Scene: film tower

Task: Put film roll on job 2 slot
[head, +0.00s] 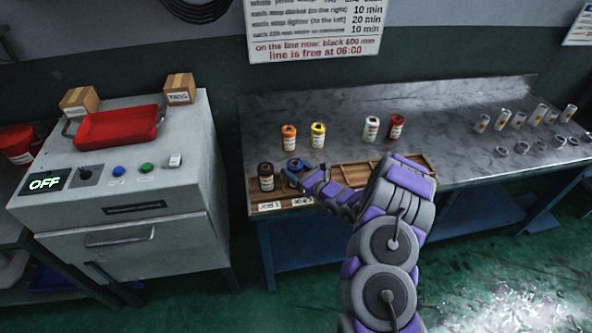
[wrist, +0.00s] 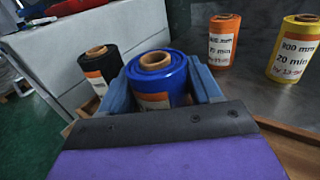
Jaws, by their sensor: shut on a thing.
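My gripper (wrist: 165,92) is shut on a blue film roll (wrist: 158,76), which stands upright between its fingers in the wrist view. In the head view the blue roll (head: 294,165) is at the wooden slotted tray (head: 345,178), just right of a black film roll (head: 266,177). The black roll stands at the tray's left end, above the job 1 label (head: 270,206). The second label (head: 302,202) is in front of the blue roll, partly by my arm. I cannot tell whether the blue roll's base touches the tray. The black roll also shows in the wrist view (wrist: 101,66).
Orange (head: 289,137), yellow (head: 318,136), white (head: 371,129) and red (head: 395,127) rolls stand on the metal bench behind the tray. Several small clear containers (head: 519,119) are at the bench's right. A grey machine (head: 120,180) reading OFF, with a red tray (head: 117,127), stands left.

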